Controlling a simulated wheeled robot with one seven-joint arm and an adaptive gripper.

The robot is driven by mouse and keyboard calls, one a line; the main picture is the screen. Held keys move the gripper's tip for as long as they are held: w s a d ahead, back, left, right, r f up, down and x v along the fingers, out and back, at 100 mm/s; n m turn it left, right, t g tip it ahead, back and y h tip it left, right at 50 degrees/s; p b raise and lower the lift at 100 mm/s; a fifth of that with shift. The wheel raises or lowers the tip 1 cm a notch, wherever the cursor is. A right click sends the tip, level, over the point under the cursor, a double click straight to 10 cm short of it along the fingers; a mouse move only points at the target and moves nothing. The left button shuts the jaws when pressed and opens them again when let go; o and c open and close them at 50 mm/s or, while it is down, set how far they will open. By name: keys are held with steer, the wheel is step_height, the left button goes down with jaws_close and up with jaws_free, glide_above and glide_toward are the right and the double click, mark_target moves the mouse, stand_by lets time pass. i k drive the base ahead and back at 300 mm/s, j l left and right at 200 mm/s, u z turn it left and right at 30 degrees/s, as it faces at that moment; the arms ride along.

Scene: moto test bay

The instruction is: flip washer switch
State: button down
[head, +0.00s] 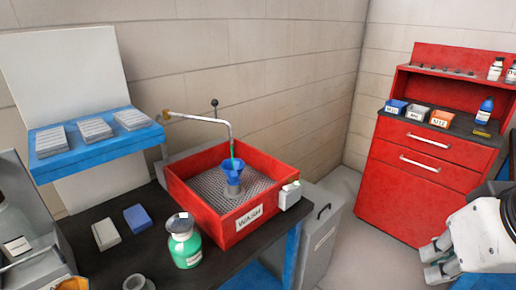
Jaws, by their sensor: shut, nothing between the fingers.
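The washer (249,233) is a red open-topped box labelled "WASH" on the dark bench. A small grey box (290,196) with a pale top piece is fixed to its right front corner. It looks like the switch housing; its setting is too small to tell. A metal spout (215,122) arches over the washer from the wall. A blue funnel (234,171) stands under it on the grating, with a thin green streak above it. My gripper (428,263) is shut and empty at the lower right, well to the right of the washer and apart from it.
A green bottle (185,243) stands close to the washer's front left. A blue shelf (90,148) overhangs the bench at left. A grey bin (321,225) stands right of the bench. A red cabinet (420,180) fills the back right. Open floor lies between.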

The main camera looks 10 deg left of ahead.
mark_target(289, 187)
steer(key=i+l, duration=0.1)
steer(key=i, duration=0.35)
steer(key=i+l, duration=0.15)
steer(key=i, duration=0.35)
steer(key=i+l+u, duration=0.1)
steer(key=i, duration=0.35)
